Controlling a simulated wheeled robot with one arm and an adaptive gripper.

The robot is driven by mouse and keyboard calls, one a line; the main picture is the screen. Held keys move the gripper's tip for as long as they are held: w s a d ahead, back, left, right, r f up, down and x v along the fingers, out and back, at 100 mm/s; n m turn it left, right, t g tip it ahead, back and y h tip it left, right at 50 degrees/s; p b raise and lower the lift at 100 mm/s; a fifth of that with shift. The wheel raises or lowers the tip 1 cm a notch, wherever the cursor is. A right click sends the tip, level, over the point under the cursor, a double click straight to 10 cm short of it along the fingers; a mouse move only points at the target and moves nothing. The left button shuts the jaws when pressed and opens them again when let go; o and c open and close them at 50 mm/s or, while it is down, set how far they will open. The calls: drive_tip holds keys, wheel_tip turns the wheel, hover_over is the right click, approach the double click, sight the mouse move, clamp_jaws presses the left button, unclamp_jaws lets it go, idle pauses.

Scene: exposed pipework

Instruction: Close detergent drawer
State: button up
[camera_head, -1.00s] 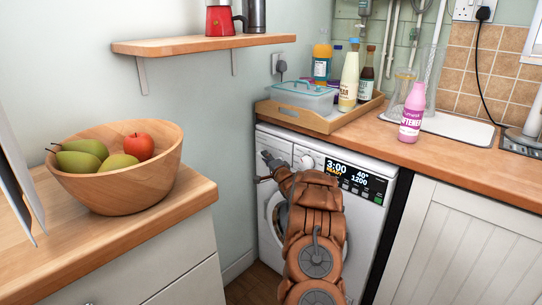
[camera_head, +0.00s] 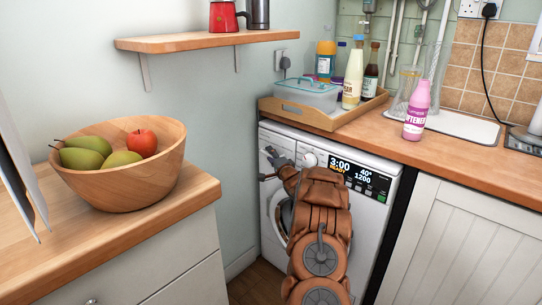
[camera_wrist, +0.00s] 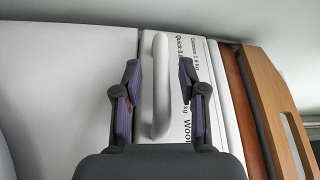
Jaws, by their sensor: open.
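The white washing machine (camera_head: 381,160) stands under the wooden worktop. The detergent drawer (camera_head: 276,140) is at the upper left of its front, partly hidden by my gripper in the head view. In the wrist view, the drawer front (camera_wrist: 181,125) carries printed wash labels and a long white bar handle (camera_wrist: 160,110). My gripper (camera_wrist: 158,72) is open, with one finger on each side of the handle and visible gaps to it. In the head view my gripper (camera_head: 268,164) is just in front of the drawer. How far the drawer stands out is hard to tell.
A wooden tray (camera_head: 322,121) with bottles and a lidded box sits above the machine. A pink softener bottle (camera_head: 416,112) stands on the worktop. A wooden fruit bowl (camera_head: 150,178) is on the left counter. A narrow floor gap lies between left counter and machine.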

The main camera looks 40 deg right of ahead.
drive_tip(key=v, duration=1.1)
drive_tip(key=shift+s+a, duration=0.1)
drive_tip(key=shift+s, duration=0.05)
idle(0.3)
drive_tip(key=w+a+r+n+g+y+p, duration=0.15)
drive_tip(key=a+r+n+g+p, duration=0.25)
drive_tip(key=a, duration=0.4)
drive_tip(key=s+a+r+n+g+p, duration=0.3)
drive_tip(key=s+a+n+g+p, duration=0.15)
drive_tip(key=s+a, duration=0.35)
drive_tip(key=s+a+r+n+g+y+p, duration=0.1)
drive_tip(key=s+a+r+n+g+p, duration=0.2)
drive_tip(key=s+a+r, duration=0.3)
drive_tip(key=s+a+r+n+g+y+p, duration=0.1)
drive_tip(key=s+a+r+n+g+p, duration=0.3)
drive_tip(key=s+a, duration=1)
drive_tip(key=s+a+r+n+g+y+p, duration=0.1)
drive_tip(key=s+a+r+n+g+p, duration=0.2)
drive_tip(key=s, duration=1.7)
drive_tip(key=a+r+g+p, duration=0.1)
drive_tip(key=a+r+p, duration=0.2)
drive_tip(key=a+r, duration=0.3)
drive_tip(key=shift+a, duration=0.45)
drive_tip(key=shift+d+g, duration=0.1)
drive_tip(key=shift+g, duration=0.15)
